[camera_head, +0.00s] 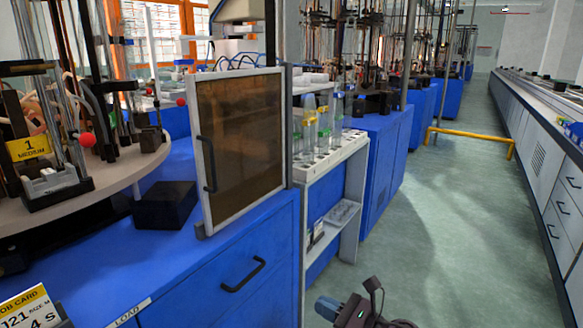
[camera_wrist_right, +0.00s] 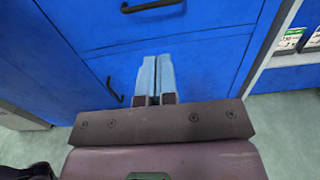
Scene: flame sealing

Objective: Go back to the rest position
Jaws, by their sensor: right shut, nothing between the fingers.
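My right gripper (camera_wrist_right: 155,78) is shut and empty in the right wrist view. Its two pale blue fingers lie side by side in front of the blue cabinet front (camera_wrist_right: 85,20). In the head view, a dark part of my right arm shows at the bottom, right of the blue cabinet (camera_head: 235,285), over the green floor; the fingertips are hard to make out there. My left gripper is not in view.
A brown-tinted door panel (camera_head: 240,145) stands on the cabinet. A white rack (camera_head: 335,155) with several tubes is right of it. A round table (camera_head: 95,185) with apparatus is at left. A yellow rail (camera_head: 470,133) crosses the aisle. The green floor (camera_head: 440,220) is clear.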

